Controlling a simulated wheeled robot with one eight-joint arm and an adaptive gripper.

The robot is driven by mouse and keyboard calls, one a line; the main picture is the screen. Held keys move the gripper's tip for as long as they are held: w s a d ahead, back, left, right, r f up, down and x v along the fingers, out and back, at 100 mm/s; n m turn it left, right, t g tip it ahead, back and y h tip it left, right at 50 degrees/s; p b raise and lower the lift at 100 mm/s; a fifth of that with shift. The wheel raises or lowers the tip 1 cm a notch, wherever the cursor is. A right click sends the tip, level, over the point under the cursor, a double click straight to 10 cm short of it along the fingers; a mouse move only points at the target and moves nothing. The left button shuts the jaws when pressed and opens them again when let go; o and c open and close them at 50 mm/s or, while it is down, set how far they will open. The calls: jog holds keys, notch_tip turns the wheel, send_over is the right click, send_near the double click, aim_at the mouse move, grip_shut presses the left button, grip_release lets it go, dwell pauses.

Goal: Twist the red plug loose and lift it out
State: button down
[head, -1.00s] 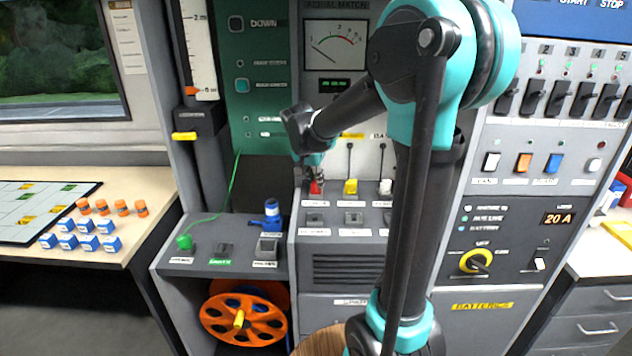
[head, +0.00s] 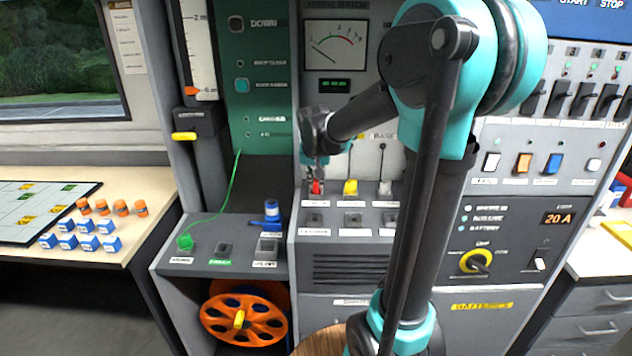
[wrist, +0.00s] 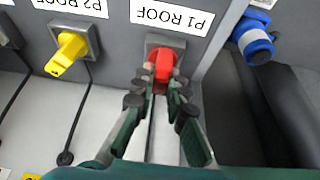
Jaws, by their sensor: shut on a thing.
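The red plug (head: 316,187) sits in its socket at the left of a row on the sloped grey panel. In the wrist view the red plug (wrist: 162,64) is at the middle top, in a grey square socket below an upside-down "P1 ROOF" label. My gripper (wrist: 160,88) is shut on the red plug, with one finger on each side of it. In the head view my gripper (head: 314,178) comes down on the plug from above, and the fingers are small there. The plug still appears seated in the socket.
A yellow plug (head: 350,188) with a cable stands right of the red one, and a white plug (head: 385,188) is beyond it. A blue plug (head: 271,211) stands on the lower panel to the left, close by in the wrist view. A green plug (head: 185,242) is further left.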

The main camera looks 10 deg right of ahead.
jog(key=shift+n, duration=0.5)
jog(key=shift+r, duration=1.05)
dwell(0.4)
jog(key=shift+r, duration=2.95)
